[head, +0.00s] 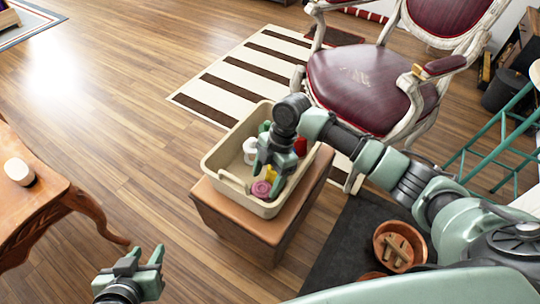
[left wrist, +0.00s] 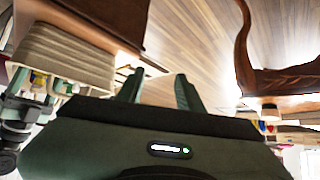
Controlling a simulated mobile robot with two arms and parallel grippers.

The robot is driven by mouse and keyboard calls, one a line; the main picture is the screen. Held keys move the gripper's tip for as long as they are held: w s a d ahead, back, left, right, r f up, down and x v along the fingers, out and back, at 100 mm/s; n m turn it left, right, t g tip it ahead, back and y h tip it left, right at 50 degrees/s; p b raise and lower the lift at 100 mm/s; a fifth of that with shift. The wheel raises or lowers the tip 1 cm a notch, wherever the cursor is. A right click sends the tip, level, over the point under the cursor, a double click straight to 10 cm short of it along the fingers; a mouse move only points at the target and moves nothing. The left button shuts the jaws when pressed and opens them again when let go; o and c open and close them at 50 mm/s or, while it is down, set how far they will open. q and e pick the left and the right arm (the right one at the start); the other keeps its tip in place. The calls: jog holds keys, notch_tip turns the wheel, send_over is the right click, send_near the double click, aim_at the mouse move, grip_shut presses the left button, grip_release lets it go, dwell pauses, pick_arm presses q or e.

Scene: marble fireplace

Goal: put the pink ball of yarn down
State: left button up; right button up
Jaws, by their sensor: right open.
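The pink ball of yarn (head: 261,189) lies low in the front part of the cream bin (head: 225,186), beside something yellow. My right gripper (head: 267,178) reaches down into the bin just above the yarn. It is open, and its fingers hide part of the contents; the yarn appears free of them. My left gripper (head: 145,258) is open and empty over the floor at the lower left. Its parted fingers also show in the left wrist view (left wrist: 158,90). The bin's ribbed side also shows there (left wrist: 65,55).
The bin stands on a small wooden stool (head: 245,222) and holds white, red and green items. A red armchair (head: 350,85) stands behind it. A wooden table (head: 30,205) with a pale rounded object (head: 18,171) is at left. The floor between is clear.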

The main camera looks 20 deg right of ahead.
pick_arm(q)
jog(key=s+a+f+g+y+p, duration=0.1)
jog(key=s+g, duration=0.4)
jog(key=s, duration=0.5)
jog(key=shift+s+a+f+g+p, duration=0.25)
jog(key=shift+a+f+p, duration=0.4)
jog(key=shift+a+f, duration=0.65)
pick_arm(e)
jog(key=v, duration=0.9)
jog(key=shift+d+r, duration=0.2)
jog(key=shift+r, duration=0.2)
